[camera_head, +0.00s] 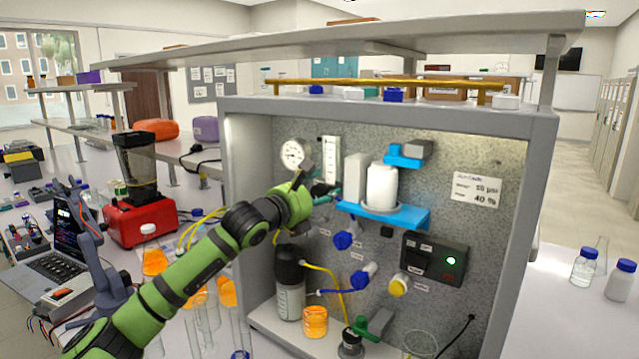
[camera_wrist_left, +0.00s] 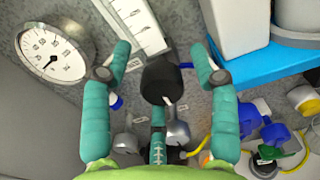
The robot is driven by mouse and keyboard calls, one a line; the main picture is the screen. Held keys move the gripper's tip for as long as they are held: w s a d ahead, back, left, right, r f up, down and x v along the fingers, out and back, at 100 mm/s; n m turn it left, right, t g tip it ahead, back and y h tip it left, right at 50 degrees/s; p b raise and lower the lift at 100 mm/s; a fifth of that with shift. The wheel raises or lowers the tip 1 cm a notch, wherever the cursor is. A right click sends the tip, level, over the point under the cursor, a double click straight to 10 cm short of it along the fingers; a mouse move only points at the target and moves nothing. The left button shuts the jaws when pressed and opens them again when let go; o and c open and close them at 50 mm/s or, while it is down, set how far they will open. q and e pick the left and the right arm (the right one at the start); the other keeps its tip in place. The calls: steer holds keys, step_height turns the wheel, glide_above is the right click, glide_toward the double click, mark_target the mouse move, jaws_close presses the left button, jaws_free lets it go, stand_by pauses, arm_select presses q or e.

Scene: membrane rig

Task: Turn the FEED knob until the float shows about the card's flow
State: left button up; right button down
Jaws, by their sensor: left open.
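My left gripper (camera_head: 326,194) reaches into the rig just below the flow meter. In the left wrist view its teal fingers (camera_wrist_left: 163,62) are open, one on each side of a black knob (camera_wrist_left: 163,82), with gaps to both. This looks like the FEED knob, but I cannot read a label; the gripper hides it in the head view. The white flow meter (camera_head: 332,158) is upright on the back panel and partly shows in the wrist view (camera_wrist_left: 137,22). I cannot make out its float. The card (camera_head: 477,188) is at the panel's right, its small print reading roughly 55 psi and 40.
A round gauge (camera_head: 295,154) is left of the meter. A blue shelf (camera_head: 405,217) with a white canister (camera_head: 382,186) is close on the right. Blue valves (camera_head: 345,240), a yellow knob (camera_head: 399,285) and a black switch box (camera_head: 434,260) are lower. Glassware stands below my arm.

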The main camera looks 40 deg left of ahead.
steer(key=shift+s, duration=0.1)
arm_select(q)
steer(key=c, duration=1.1)
steer(key=shift+c, duration=0.2)
arm_select(e)
steer(key=shift+s, duration=0.3)
